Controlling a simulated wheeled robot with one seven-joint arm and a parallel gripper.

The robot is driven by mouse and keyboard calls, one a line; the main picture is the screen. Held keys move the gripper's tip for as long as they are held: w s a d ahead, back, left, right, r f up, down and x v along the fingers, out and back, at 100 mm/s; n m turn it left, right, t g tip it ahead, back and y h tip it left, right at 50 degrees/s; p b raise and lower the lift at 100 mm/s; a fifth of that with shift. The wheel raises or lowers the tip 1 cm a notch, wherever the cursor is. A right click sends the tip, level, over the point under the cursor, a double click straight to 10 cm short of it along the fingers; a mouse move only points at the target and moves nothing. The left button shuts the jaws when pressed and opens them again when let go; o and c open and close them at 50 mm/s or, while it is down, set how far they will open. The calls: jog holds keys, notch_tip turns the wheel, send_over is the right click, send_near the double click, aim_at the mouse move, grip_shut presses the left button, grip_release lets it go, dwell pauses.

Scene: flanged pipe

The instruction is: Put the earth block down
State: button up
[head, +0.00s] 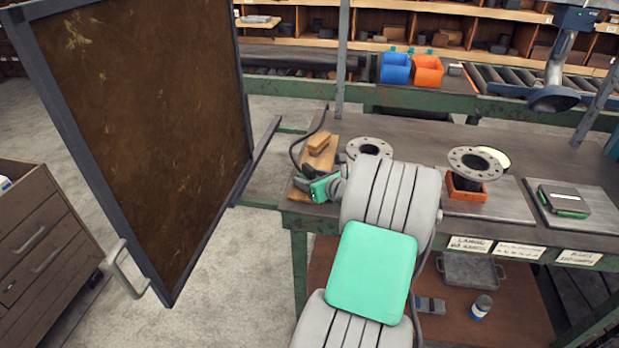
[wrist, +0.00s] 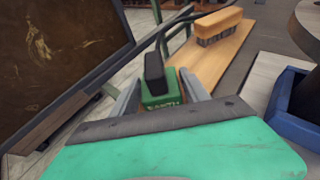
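The earth block (wrist: 160,101) is a small green block with a black top and the lettering EARTH, with a black cable running from it. It sits between the two grey fingers of my gripper (wrist: 158,97) in the wrist view, and the fingers appear shut on it. In the head view my gripper (head: 303,183) is at the left front corner of the workbench (head: 420,135), beside the near end of a wooden board (head: 321,160). There the block is mostly hidden by my gripper. I cannot tell whether it touches the board or bench.
A wooden brush (head: 318,143) lies on the board. Flanged pipes (head: 475,163) stand to the right, one in an orange holder (head: 466,190). A dark framed panel (head: 140,110) stands left of the bench. The cable (head: 298,145) loops behind my gripper.

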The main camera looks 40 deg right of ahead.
jog(key=shift+o, duration=1.2)
jog(key=shift+r, duration=0.15)
jog(key=v, duration=1.2)
jog(key=w+a+f+n+g+y, duration=0.1)
jog(key=w+a+n+g+y, duration=0.15)
jog(key=a+n, duration=0.7)
jog(key=w+a+f+n+g+y, duration=0.1)
jog(key=w+a+f+n+g, duration=0.15)
jog(key=a+n, duration=0.75)
jog(key=s+a+r+n+g+h, duration=0.2)
jog(key=s+a+n+g, duration=0.3)
jog(key=s+a+n, duration=0.6)
jog(key=a+n, duration=0.3)
jog(key=n, duration=0.4)
jog(key=shift+s+a, duration=0.35)
jog(key=shift+a, duration=0.05)
